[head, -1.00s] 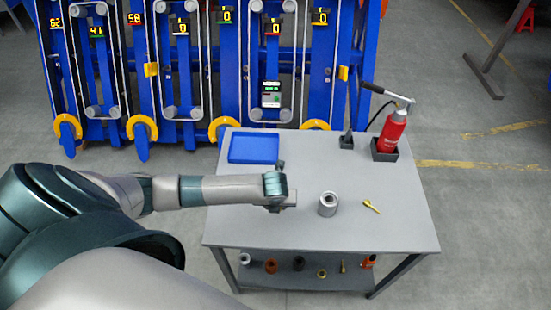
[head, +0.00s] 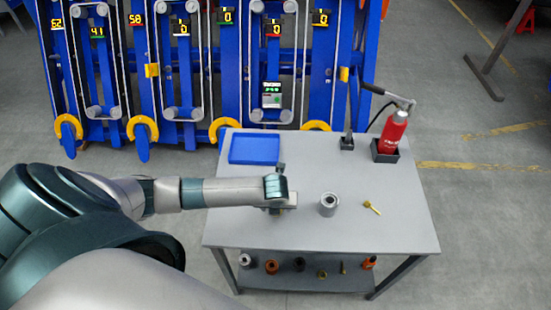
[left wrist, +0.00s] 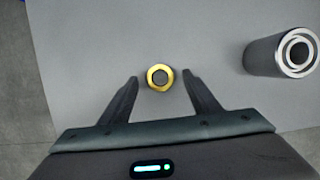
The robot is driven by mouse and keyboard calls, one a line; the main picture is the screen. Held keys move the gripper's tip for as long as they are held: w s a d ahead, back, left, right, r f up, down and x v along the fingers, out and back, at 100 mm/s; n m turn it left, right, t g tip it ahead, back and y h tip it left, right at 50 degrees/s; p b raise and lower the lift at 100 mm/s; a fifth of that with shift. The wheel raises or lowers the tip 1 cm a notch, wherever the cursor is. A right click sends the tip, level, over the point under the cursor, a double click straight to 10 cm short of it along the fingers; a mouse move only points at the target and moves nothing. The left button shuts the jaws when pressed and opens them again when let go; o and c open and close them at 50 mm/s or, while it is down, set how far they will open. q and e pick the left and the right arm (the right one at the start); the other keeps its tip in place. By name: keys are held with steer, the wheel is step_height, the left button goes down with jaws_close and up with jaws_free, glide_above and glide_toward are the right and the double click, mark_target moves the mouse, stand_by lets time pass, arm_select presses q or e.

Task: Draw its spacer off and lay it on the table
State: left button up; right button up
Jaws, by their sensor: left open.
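My left gripper (head: 281,208) is low over the left-middle of the table (head: 300,236), pointing down. In the left wrist view its open fingers (left wrist: 160,79) stand either side of a brass-coloured hexagonal ring (left wrist: 151,68) with a dark middle, apart from it. The ring is hidden behind the gripper in the head view. A grey metal cylinder (head: 328,204) stands to the gripper's right. In the left wrist view this cylinder (left wrist: 262,57) shows a bright ring around a darker bore. I cannot tell which part is the spacer. My right gripper is not in view.
A blue tray (head: 254,149) lies at the table's back left. A brass pin-like piece (head: 371,206) lies right of the cylinder. A red bottle-shaped tool (head: 391,138) stands in a holder at the back right. Small parts sit on the lower shelf (head: 308,282). The front tabletop is clear.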

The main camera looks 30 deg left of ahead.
arm_select(q)
steer(key=b+v, duration=0.3)
steer(key=v, duration=1.4)
steer(key=shift+s+b, duration=0.15)
steer(key=shift+b, duration=0.25)
steer(key=shift+d+r, duration=0.1)
steer(key=shift+d, duration=0.1)
